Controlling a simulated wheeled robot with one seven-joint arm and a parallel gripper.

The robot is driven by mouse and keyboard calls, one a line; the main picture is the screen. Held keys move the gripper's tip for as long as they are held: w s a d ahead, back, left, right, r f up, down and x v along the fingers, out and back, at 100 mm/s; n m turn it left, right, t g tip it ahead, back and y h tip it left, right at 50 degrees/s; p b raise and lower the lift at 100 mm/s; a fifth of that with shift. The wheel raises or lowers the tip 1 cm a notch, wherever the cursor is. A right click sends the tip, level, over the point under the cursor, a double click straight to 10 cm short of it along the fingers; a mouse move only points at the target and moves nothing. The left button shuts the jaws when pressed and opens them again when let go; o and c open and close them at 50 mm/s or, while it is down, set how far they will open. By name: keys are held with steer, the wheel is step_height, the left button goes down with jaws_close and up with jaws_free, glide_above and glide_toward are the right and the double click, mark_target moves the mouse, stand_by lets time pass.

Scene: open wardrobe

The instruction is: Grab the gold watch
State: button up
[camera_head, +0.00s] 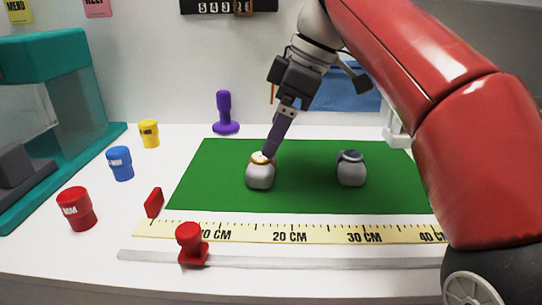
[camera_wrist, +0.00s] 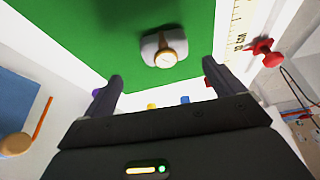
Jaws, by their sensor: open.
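The gold watch (camera_head: 262,157) is wrapped around a light grey stand (camera_head: 260,177) on the left part of the green mat (camera_head: 305,198). In the wrist view the gold watch (camera_wrist: 166,60) shows a round pale dial, beyond the fingertips and lined up between them. My gripper (camera_head: 269,152) comes down from the upper right, its fingertip close to the watch in the head view. In the wrist view my gripper (camera_wrist: 163,69) has its two fingers wide apart with nothing between them. I cannot tell whether a finger touches the watch.
A dark watch (camera_head: 350,156) on a second grey stand is to the right. A yellow ruler (camera_head: 290,233) and a red pushpin-like piece (camera_head: 191,243) lie in front. A purple stamp (camera_head: 224,113) stands behind. Red, blue and yellow weights stand at left. The mat between the stands is clear.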

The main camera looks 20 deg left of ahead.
mark_target(262, 161)
steer(key=x, duration=0.2)
steer(key=b+x, duration=0.1)
steer(key=x, duration=0.2)
steer(key=b+x, duration=0.1)
steer(key=x, duration=0.1)
steer(key=shift+s+f, duration=0.2)
steer(key=shift+s, duration=0.2)
steer(key=c, duration=1.1)
steer(key=shift+r, duration=0.15)
